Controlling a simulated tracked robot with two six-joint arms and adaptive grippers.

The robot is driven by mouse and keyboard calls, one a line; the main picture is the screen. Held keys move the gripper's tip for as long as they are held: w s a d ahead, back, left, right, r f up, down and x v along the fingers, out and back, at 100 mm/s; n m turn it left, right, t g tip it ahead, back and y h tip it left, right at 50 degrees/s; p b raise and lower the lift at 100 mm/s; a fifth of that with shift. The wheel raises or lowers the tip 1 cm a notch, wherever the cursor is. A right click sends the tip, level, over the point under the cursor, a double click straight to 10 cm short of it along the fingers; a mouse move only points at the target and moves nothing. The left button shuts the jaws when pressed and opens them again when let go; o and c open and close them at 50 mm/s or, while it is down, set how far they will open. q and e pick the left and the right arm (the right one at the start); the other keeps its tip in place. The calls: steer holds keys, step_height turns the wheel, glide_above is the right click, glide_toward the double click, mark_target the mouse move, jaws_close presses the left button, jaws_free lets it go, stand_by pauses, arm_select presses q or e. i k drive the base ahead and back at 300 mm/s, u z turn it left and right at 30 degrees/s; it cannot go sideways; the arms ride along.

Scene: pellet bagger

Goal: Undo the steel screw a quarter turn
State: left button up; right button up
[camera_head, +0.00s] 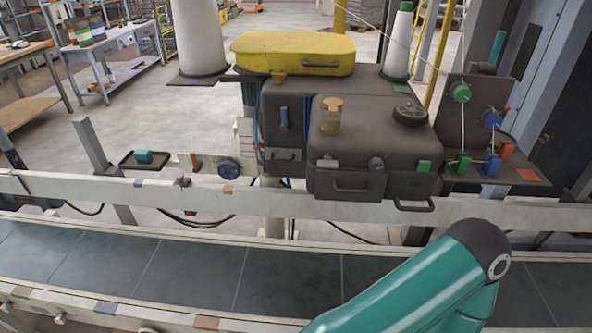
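I cannot make out the steel screw for sure. A grey-brown machine head (365,130) stands behind the white rail, with a small round dark knob (376,164) and a handle low on its front. A small dark metal fitting (182,181) sits on the rail to the left, too small to identify. A teal link of my arm rises from the bottom right in front of the conveyor. Neither of my grippers shows in this view.
A dark conveyor belt (200,272) runs across the front, bare. A yellow cover (292,54) and a black round cap (410,114) top the machine. Green and blue thread guides (460,92) stand at right. A blue knob (229,169) sits left of the machine.

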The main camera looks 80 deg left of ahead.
mark_target(327, 162)
steer(key=u, duration=0.8)
steer(key=k, duration=0.55)
steer(key=z, duration=0.75)
steer(key=i, duration=0.15)
steer(key=u, duration=2.65)
steer(key=i, duration=0.45)
steer(key=z, duration=0.3)
steer(key=k, duration=0.45)
steer(key=u, duration=0.2)
steer(key=i, duration=0.35)
steer(key=u, duration=0.05)
